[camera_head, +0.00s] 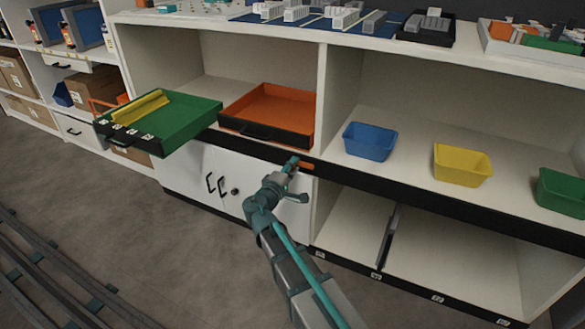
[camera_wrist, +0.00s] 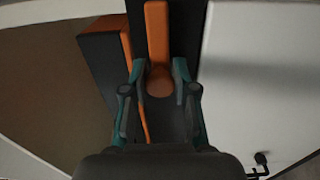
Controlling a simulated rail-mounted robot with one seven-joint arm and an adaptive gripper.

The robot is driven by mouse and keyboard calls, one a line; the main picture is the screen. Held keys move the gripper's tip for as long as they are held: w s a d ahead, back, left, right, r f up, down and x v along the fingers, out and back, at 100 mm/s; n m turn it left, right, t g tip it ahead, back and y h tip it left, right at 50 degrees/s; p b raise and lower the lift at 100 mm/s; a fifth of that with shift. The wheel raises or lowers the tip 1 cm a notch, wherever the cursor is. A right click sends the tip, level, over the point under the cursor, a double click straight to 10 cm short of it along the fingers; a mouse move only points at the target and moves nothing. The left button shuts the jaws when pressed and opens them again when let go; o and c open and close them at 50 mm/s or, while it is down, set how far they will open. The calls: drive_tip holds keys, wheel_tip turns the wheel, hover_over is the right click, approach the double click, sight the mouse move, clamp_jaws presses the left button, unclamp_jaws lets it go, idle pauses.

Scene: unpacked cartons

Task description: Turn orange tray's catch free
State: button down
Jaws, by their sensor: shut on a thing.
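The orange tray (camera_head: 272,108) sits on the shelf in the cabinet's left bay, with a black front and handle. Its orange catch (camera_head: 306,166) is a short bar on the black shelf edge below the tray's right front corner. In the wrist view the catch (camera_wrist: 158,35) is an orange bar with a round end between my fingers. My gripper (camera_head: 292,163) is at the catch, its fingers on either side of the round end and shut on it. The wrist view also shows my gripper (camera_wrist: 160,75). The fingers partly hide the catch in the head view.
A green tray (camera_head: 190,128) with a yellow piece juts out past the shelf front, left of the orange tray. Blue (camera_head: 369,142), yellow (camera_head: 462,165) and green (camera_head: 562,192) bins stand on the right shelf. White cabinet doors (camera_head: 225,180) with black handles are below.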

drive_tip(key=c, duration=0.9)
unclamp_jaws()
drive_tip(key=shift+s, duration=0.1)
drive_tip(key=v, duration=1.2)
